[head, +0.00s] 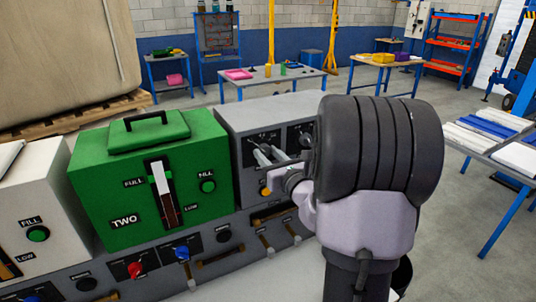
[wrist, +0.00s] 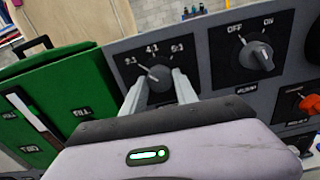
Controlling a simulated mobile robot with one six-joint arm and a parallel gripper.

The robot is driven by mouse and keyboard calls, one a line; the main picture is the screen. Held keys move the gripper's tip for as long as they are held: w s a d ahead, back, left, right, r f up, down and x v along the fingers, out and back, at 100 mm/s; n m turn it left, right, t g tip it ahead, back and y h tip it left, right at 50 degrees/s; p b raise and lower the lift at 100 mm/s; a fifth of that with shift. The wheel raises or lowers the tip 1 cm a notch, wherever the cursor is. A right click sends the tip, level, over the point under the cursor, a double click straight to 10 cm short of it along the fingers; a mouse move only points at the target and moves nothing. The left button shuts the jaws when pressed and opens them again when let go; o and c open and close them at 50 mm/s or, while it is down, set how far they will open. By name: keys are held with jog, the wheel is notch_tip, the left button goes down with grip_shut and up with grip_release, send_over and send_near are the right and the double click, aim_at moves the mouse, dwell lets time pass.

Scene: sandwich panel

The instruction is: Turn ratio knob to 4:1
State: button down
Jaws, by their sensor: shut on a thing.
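The dark ratio knob (wrist: 158,75) is on the grey panel (wrist: 207,65) in the wrist view. Its pale pointer aims to the upper left, toward the left label, which is hard to read. The 4:1 label sits above the knob, and another ratio label is to the right. My gripper (wrist: 159,78) is shut on the knob, with one pale finger on each side. In the head view, my gripper (head: 270,155) reaches the upper face of the grey unit, and the knob is too small and covered to make out.
A green box (head: 100,190) marked TWO stands left of the grey unit. Right of the ratio knob is an OFF/ON knob (wrist: 257,55), with an orange knob (wrist: 309,103) below it. Red (head: 134,269) and blue (head: 182,253) knobs are on the lower panel.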

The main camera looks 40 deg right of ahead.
jog(key=m+p, duration=0.5)
jog(key=shift+r, duration=0.2)
jog(key=shift+f+m+p, duration=0.15)
jog(key=shift+m+p, duration=1.3)
jog(key=shift+m, duration=0.25)
jog(key=c, duration=0.9)
grip_release()
jog(key=shift+c, duration=0.2)
